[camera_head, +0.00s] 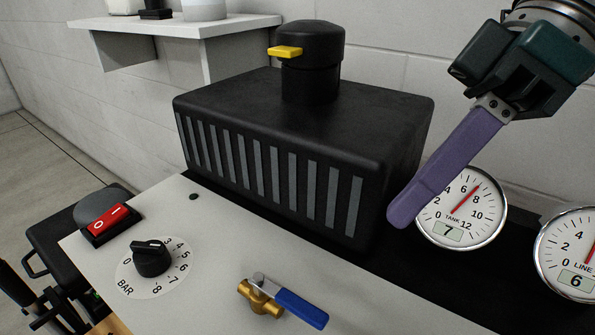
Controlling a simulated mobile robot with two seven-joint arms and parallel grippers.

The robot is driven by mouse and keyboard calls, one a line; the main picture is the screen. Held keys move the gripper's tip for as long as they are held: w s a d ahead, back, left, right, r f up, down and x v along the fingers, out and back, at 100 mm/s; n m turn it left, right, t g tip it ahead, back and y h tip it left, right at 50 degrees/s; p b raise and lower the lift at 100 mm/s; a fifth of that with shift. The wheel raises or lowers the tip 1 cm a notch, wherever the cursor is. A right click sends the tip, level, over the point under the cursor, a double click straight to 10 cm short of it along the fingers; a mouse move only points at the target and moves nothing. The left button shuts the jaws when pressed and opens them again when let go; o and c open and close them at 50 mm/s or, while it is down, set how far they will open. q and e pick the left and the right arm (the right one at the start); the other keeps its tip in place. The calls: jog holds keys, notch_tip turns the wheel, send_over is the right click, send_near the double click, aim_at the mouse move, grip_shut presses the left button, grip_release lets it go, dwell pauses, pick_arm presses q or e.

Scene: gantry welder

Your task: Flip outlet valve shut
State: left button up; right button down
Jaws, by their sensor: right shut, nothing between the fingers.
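The outlet valve (262,299) is a small brass body on the pale panel top, at the bottom middle of the head view. Its blue lever (300,309) points to the lower right, roughly in line with the brass body. My right gripper (402,214) comes in from the upper right. Its long purple fingers are shut together with nothing between them. The fingertips are above and to the right of the lever, clearly apart from it, overlapping the left edge of the tank gauge in the picture. My left gripper is not in view.
A black ribbed housing (300,130) with a yellow-tabbed cap (312,55) stands behind the valve. The tank gauge (462,207) and line gauge (572,255) are at right. A black pressure knob (152,258) and red switch (108,219) are at left. The panel around the valve is clear.

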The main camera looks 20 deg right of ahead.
aim_at(286, 299)
jog(key=b+x, duration=0.1)
jog(key=x, duration=0.8)
jog(key=shift+a+f, duration=0.1)
jog(key=shift+f, duration=0.05)
